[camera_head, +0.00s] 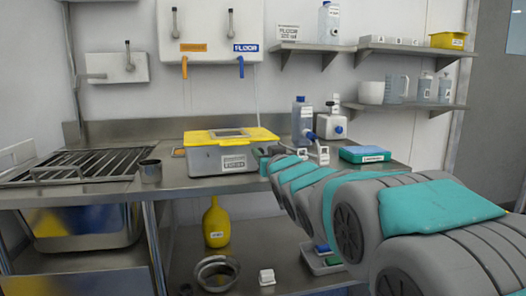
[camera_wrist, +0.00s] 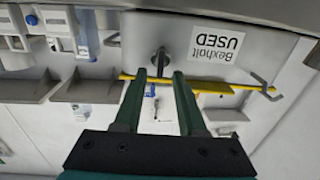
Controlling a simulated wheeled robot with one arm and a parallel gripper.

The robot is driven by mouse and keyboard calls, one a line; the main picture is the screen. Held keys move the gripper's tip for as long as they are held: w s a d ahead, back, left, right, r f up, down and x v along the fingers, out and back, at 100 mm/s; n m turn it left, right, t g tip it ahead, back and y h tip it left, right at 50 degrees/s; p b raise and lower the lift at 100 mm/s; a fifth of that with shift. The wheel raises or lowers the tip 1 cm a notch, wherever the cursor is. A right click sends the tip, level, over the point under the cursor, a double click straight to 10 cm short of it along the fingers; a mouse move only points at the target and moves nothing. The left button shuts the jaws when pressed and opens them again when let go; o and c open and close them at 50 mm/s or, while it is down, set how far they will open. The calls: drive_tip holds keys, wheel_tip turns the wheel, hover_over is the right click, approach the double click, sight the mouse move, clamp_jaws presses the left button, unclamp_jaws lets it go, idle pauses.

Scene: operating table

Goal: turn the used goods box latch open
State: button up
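The used goods box (camera_head: 205,162) is grey with a yellow lid (camera_head: 262,134) and stands on the steel counter. Its face shows upside down in the wrist view, with a "Bexholt USED" label (camera_wrist: 217,43). A dark latch-like piece (camera_wrist: 160,58) sits on that face, left of the label, at the yellow lid edge (camera_wrist: 222,86). My gripper (camera_wrist: 158,76) has two green fingers apart, with the dark piece just beyond and between their tips. I cannot tell whether they touch it. In the head view my gripper (camera_head: 268,157) is at the box's right end, its fingers mostly hidden.
A steel rack (camera_head: 75,166) and a metal cup (camera_head: 150,171) stand left of the box. Blue-capped bottle (camera_head: 303,122), white dispenser (camera_head: 331,126) and teal-topped box (camera_head: 364,154) stand to the right. A wire hook (camera_wrist: 262,82) sticks out beside the label.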

drive_tip(key=shift+w+a, duration=0.2)
drive_tip(key=shift+w, duration=0.5)
clamp_jaws()
